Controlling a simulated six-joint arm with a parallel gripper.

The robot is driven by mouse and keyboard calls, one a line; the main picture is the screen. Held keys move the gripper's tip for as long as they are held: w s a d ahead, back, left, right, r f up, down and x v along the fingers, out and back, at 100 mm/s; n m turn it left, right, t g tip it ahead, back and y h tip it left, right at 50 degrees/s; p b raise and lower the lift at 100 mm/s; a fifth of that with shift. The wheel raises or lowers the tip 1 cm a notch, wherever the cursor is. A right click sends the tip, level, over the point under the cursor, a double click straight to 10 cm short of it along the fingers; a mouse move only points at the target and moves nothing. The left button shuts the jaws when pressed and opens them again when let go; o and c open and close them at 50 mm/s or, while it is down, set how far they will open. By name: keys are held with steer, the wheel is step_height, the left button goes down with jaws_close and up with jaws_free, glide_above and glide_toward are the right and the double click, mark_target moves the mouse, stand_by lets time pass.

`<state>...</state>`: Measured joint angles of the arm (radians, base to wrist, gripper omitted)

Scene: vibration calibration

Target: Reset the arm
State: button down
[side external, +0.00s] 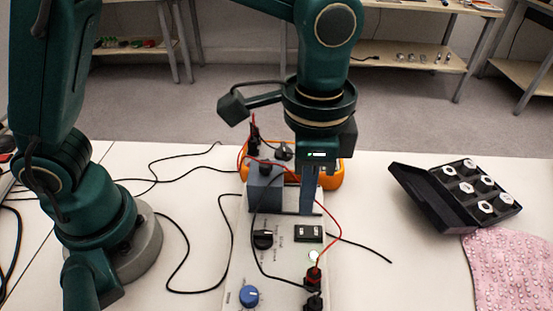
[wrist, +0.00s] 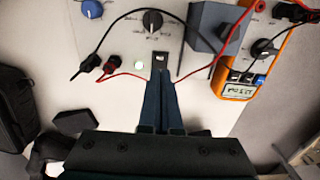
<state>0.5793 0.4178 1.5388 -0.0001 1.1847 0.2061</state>
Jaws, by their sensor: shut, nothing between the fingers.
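My gripper (side external: 308,208) points down over the grey control box (side external: 285,265), its two dark fingers together and empty. In the wrist view the shut fingertips (wrist: 160,84) lie close to a black rocker switch (wrist: 160,62) on the panel; I cannot tell whether they touch it. The switch also shows in the side view (side external: 308,233), just in front of the fingers. The switch's position is too small to read.
A grey block (side external: 265,190) stands on the box beside my fingers. Red and black leads run over the panel to plugs (side external: 313,276). An orange multimeter (wrist: 238,84) lies behind. An open black case (side external: 440,205) and a pink cloth (side external: 510,265) are at the right.

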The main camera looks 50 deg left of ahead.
steer(key=shift+r, duration=0.75)
steer(key=a+r+n+t, duration=0.1)
steer(key=a+r, duration=0.1)
steer(key=a, duration=0.1)
steer(key=a+r+n, duration=0.1)
steer(key=a+r, duration=0.1)
steer(key=a+r+n+t, duration=0.1)
steer(key=a+r, duration=0.2)
steer(key=shift+s+a+n+t+h, duration=0.1)
steer(key=shift+a+n+t+h, duration=0.2)
steer(key=shift+a+h, duration=0.1)
steer(key=s+a+f+n+t, duration=0.3)
steer(key=s+a+n, duration=0.2)
steer(key=s+a, duration=0.2)
steer(key=shift+f+y, duration=0.3)
steer(key=shift+y, duration=0.1)
